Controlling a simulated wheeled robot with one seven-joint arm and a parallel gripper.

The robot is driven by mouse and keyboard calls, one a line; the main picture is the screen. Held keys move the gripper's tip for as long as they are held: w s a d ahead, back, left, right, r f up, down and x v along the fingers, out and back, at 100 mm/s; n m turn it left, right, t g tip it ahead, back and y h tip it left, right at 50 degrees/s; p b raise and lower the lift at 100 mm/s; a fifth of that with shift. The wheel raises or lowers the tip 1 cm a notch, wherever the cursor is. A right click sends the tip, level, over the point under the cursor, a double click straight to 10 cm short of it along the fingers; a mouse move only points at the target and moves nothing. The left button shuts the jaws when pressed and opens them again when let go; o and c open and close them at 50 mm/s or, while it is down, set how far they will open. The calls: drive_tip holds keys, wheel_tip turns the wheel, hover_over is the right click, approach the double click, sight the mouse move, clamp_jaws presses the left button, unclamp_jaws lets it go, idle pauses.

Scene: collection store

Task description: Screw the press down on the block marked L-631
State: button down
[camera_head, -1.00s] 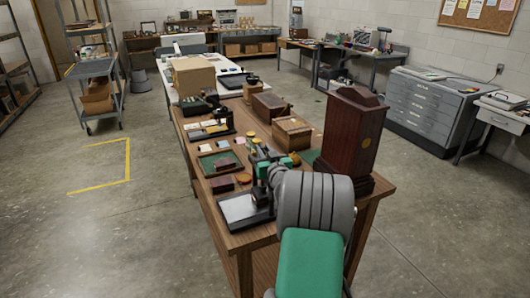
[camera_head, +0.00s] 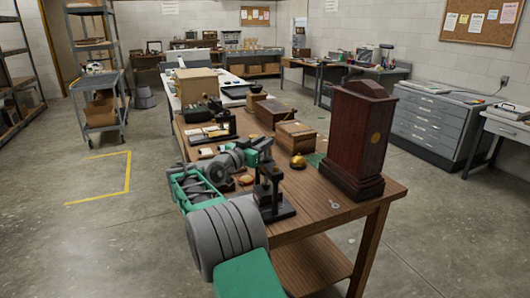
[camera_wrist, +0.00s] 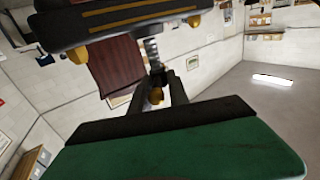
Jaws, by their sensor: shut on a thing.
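The dark screw press (camera_head: 270,190) stands upright near the front edge of the wooden table. My gripper (camera_head: 264,156) is at the top of the press, coming from the left. In the wrist view, which is upside down, my gripper's dark fingers (camera_wrist: 158,86) are shut around the top of the press, apparently its handle. The block marked L-631 cannot be made out, and no marking is readable.
A tall dark-red case (camera_head: 352,135) stands close right of the press. Wooden boxes (camera_head: 294,136), a brass bell (camera_head: 298,161) and a second dark press (camera_head: 217,122) stand behind.

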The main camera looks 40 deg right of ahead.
drive_tip(key=shift+w+m+g+h+p, duration=0.15)
drive_tip(key=shift+m+g+h+p, duration=0.15)
drive_tip(key=shift+m+g+p, duration=1.1)
drive_tip(key=shift+g, duration=0.5)
drive_tip(key=shift+d+f+g, duration=0.1)
drive_tip(key=shift+g, duration=0.4)
